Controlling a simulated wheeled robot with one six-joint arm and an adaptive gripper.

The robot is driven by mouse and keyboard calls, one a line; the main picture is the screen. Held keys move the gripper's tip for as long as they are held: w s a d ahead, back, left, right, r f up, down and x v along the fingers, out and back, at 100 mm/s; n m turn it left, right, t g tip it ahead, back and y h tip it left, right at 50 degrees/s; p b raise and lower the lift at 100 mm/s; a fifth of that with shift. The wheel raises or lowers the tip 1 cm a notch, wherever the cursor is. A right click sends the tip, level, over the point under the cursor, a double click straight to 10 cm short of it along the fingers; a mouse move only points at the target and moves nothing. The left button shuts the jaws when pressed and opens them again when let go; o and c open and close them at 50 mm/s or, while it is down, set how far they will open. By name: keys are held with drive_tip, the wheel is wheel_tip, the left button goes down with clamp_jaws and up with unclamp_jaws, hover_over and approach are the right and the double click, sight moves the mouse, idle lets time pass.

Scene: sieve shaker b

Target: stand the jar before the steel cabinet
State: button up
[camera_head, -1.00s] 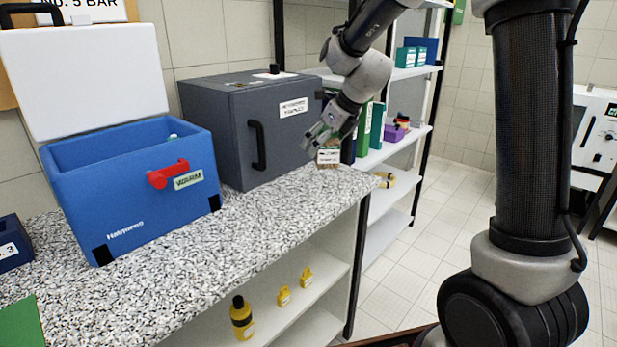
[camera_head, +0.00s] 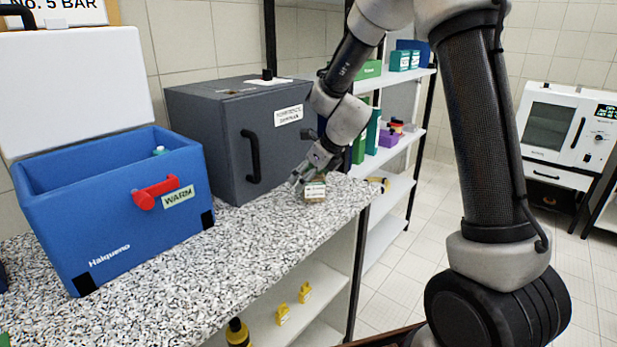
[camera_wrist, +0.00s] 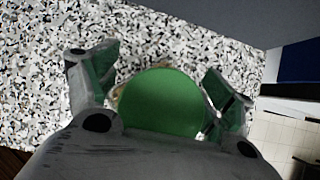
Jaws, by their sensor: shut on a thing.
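My gripper (camera_head: 313,177) is shut on a small jar (camera_head: 315,192) with a pale label, near the right end of the speckled counter. In the wrist view the jar's round green lid (camera_wrist: 160,102) sits between the two fingers, hiding most of its body. The jar looks upright and low over the counter; I cannot tell whether its base touches. The dark grey steel cabinet (camera_head: 232,150) stands behind and left of the jar, with a black door handle, a white label and its door shut. The jar is apart from the cabinet, off its front right corner.
A blue cool box (camera_head: 110,215) with its white lid open stands left on the counter (camera_head: 235,250). A white shelf rack (camera_head: 400,150) with boxes and binders stands right of the counter. Counter space in front of the cabinet is clear.

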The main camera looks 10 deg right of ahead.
drive_tip(key=o, duration=1.3)
drive_tip(key=shift+c, duration=0.2)
drive_tip(key=shift+r, duration=0.25)
drive_tip(key=v, duration=1.2)
drive_tip(key=s+d+r+n+h, duration=0.1)
drive_tip(key=s+d+n, duration=0.3)
drive_tip(key=s+n, duration=0.5)
drive_tip(key=s+d+r+n+h, duration=0.1)
drive_tip(key=s+d+n, duration=0.3)
drive_tip(key=s+n, duration=0.6)
drive_tip(key=s+d+r+n+g+h, duration=0.1)
drive_tip(key=s+d+n, duration=0.3)
drive_tip(key=s+n, duration=0.5)
drive_tip(key=shift+s+d+r+n+h, duration=0.25)
drive_tip(key=shift+s+r+n+h, duration=0.15)
drive_tip(key=shift+s+r, duration=0.4)
drive_tip(key=shift+w+r, duration=0.1)
